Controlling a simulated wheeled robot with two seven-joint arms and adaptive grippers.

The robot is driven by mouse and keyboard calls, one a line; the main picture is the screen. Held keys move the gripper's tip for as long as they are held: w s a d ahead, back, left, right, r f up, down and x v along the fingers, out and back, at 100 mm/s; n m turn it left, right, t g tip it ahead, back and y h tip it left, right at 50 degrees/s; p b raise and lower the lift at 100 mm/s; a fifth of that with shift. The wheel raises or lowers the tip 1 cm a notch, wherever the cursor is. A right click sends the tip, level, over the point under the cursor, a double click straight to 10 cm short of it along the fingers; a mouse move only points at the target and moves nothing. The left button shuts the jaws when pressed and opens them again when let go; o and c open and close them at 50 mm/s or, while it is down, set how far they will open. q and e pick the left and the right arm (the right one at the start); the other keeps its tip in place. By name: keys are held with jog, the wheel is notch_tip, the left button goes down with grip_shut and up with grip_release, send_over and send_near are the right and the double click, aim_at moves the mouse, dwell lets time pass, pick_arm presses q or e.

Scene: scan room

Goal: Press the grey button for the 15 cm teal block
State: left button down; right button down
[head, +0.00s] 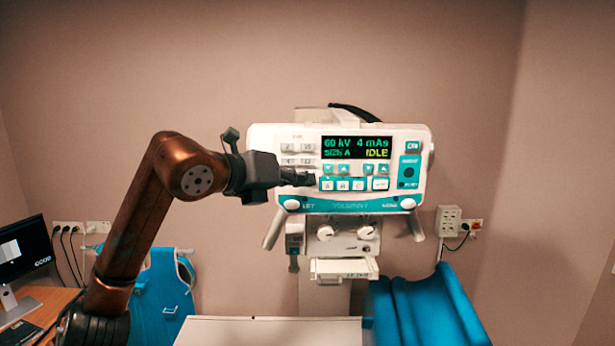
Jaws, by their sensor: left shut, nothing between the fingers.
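The white control panel (428,165) with teal trim hangs at the middle of the head view. Its dark display (356,147) reads 60 kV, 4 mAs, SIZE A and IDLE. Below it is a row of light grey buttons on teal, with one lettered A (327,184), a second (343,185), a third (358,185) and a wider one (380,184). My left gripper (308,179) is shut and empty, its tips just left of the A button. Contact cannot be told. I see no separate teal block. My right gripper is out of view.
A white table top (270,332) lies at the bottom middle. Blue padded pieces (425,310) stand at bottom right, a blue apron (165,295) at lower left. A monitor (22,250) is at far left. Handles (273,230) stick out below the panel.

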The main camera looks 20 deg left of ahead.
pick_arm(q)
jog(key=shift+w+a, duration=0.1)
jog(key=shift+w, duration=0.1)
jog(key=shift+s, duration=0.15)
dwell(0.5)
jog(key=shift+s+d, duration=0.25)
jog(key=shift+s, duration=0.4)
jog(key=shift+s+d+b, duration=0.25)
jog(key=shift+s+b, duration=0.1)
jog(key=shift+s, duration=0.45)
jog(key=shift+s+d+b, duration=0.2)
jog(key=shift+s+b, duration=0.1)
jog(key=shift+s, duration=0.5)
jog(key=shift+s+d+b, duration=0.25)
jog(key=shift+s+b, duration=0.1)
jog(key=shift+s, duration=0.45)
